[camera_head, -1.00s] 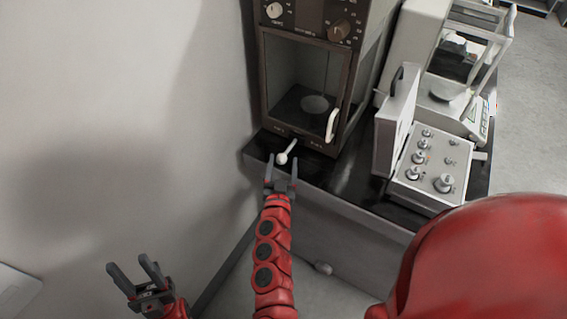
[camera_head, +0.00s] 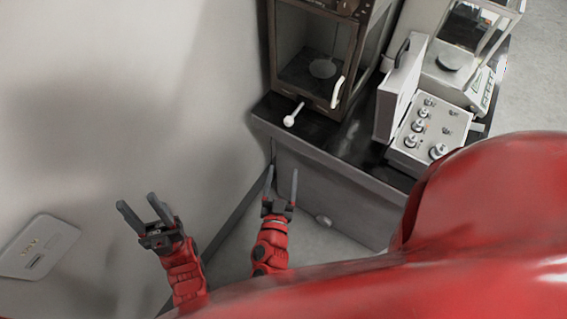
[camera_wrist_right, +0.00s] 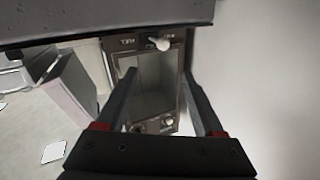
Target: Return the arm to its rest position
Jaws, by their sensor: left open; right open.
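My right gripper (camera_head: 282,172) is open and empty in the head view. It is in front of the dark table's (camera_head: 320,148) front face, below the top edge and apart from the white-tipped lever (camera_head: 292,118). Its open fingers also frame the right wrist view (camera_wrist_right: 160,80). The lever sticks out at the table's front edge, below the dark glass-fronted balance case (camera_head: 318,60); its white tip also shows in the wrist view (camera_wrist_right: 160,44). My left gripper (camera_head: 138,205) is open and empty near the pale wall at the left.
A grey-white control box with knobs (camera_head: 425,135) and an upright white panel (camera_head: 400,92) stand right of the case. A second balance (camera_head: 455,72) is behind them. A white wall plate (camera_head: 38,247) is at the lower left. The space before the table's left front is partly clear.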

